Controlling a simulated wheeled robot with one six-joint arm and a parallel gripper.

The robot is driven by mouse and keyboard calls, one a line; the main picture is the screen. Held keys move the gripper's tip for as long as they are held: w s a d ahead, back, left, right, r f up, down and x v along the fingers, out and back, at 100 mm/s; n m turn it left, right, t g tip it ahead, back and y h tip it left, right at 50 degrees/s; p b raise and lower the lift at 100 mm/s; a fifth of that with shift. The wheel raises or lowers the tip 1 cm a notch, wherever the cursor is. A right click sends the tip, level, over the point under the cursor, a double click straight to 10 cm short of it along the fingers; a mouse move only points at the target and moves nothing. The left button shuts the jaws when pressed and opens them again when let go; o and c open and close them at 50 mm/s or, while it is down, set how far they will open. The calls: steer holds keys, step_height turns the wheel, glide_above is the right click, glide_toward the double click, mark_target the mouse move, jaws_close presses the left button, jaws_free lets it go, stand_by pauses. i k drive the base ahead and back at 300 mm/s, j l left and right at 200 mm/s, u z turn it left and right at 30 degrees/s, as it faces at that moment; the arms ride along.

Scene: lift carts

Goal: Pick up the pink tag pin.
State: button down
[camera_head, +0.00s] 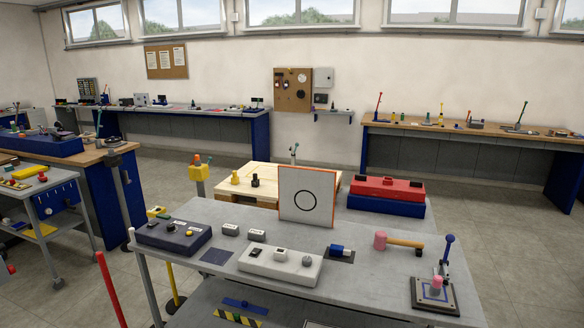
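A small pink peg-shaped piece (437,283) stands on a dark square base plate (418,301) at the right front of the grey cart top. It is the small pink thing that best fits the tag pin, but its details are too small to tell. A lever with a blue handle (448,249) rises from the same plate, just behind and right of the pink piece. A mallet with a pink head (380,241) and wooden handle lies farther back and left. My gripper is not in view.
The cart top (370,280) is clear left of the plate. A white box with buttons (281,265), a dark box (172,236) and an upright board with a circle (307,196) stand on it. A red case (387,189) sits on a blue block behind.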

mark_target(437, 280)
steer(key=i+l+z, duration=0.15)
steer(key=i+z, duration=0.2)
steer(key=i, duration=0.45)
steer(key=i+j+z, duration=0.1)
steer(key=i+z, duration=0.2)
steer(key=i, duration=0.45)
